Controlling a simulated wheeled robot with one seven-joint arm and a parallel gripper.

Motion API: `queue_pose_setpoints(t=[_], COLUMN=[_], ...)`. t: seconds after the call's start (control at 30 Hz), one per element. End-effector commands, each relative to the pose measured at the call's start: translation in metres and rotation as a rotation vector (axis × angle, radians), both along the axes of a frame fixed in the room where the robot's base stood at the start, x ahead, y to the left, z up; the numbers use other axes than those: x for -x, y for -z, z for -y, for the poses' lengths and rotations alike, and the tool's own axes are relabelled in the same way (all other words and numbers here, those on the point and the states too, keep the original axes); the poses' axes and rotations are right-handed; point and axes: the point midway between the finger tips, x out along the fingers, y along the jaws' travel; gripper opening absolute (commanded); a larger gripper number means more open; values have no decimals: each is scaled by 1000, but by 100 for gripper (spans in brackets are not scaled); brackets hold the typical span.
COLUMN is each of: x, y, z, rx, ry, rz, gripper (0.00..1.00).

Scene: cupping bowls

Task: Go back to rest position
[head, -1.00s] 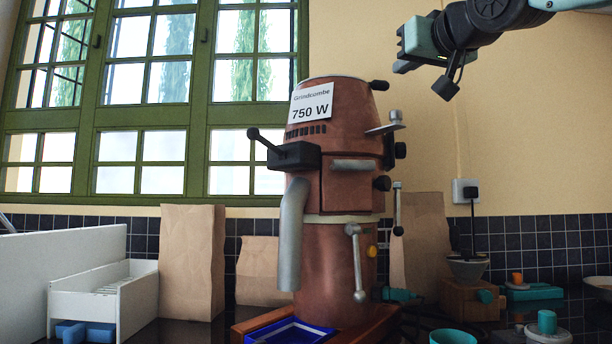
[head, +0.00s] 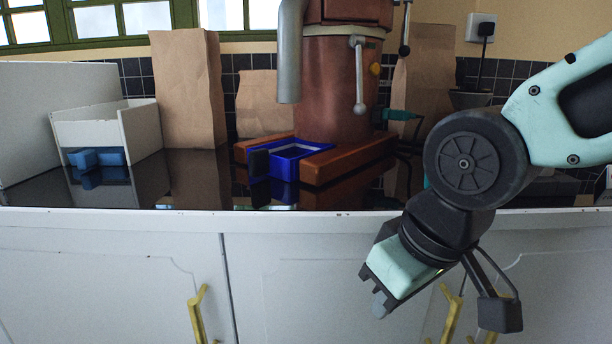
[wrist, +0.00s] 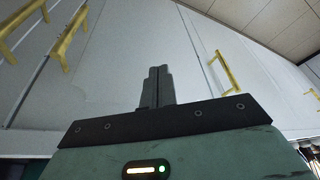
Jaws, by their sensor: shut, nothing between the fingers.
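My gripper (head: 379,303) hangs at the right of the head view, in front of the white cabinet doors and below the counter's front edge. It points down and to the left, with nothing held. In the wrist view its two dark fingers (wrist: 157,86) are pressed together, with the cabinet doors behind them. My arm comes in from the right edge of the head view.
A copper grinder (head: 338,85) stands on the black counter, with a blue tray (head: 290,152) at its foot. Paper bags (head: 187,90) and a white box (head: 140,130) stand to the left. Brass handles (head: 196,312) stick out from the cabinet doors (head: 290,265).

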Motion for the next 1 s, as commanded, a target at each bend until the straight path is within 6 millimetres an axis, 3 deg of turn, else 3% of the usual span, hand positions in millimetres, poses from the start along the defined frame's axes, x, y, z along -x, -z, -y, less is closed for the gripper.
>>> queue_pose_setpoints(t=[0.1,0.4,0.43,0.77,1.0], x=[34,104,100,99,98], y=[36,92,76,18,-52], z=[13,47,45,44,44], rx=[56,171,164,161,161], ry=[-26,-77,-75,-73,-72], rz=[-91,-270,-261,-258,-257], gripper=[0,0,0,0,0])
